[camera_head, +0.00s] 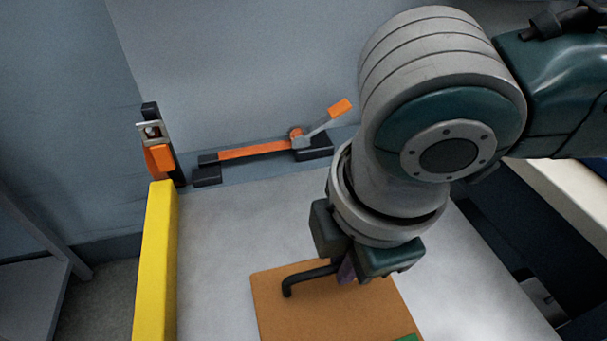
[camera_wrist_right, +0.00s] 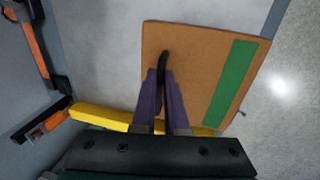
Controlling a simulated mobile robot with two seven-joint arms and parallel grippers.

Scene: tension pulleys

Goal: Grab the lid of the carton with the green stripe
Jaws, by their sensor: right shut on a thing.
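The brown carton lid (camera_head: 320,315) lies flat on the pale grey surface, in the lower middle of the head view. Its green stripe (camera_head: 408,337) shows only as a small piece at the bottom edge there. In the right wrist view the lid (camera_wrist_right: 188,60) shows more fully, with the green stripe (camera_wrist_right: 233,80) along its right side. A black bent handle (camera_head: 300,275) stands on the lid. My right gripper (camera_head: 346,270) is over the lid, with its purple fingers shut on the handle. The fingers hide part of the handle. My left gripper is in neither view.
A yellow bar (camera_head: 157,260) runs along the left edge of the pale grey surface (camera_head: 215,240). An orange and black lever clamp (camera_head: 255,150) sits at the back, and another orange and black clamp (camera_head: 158,150) stands at the back left. The surface left of the lid is clear.

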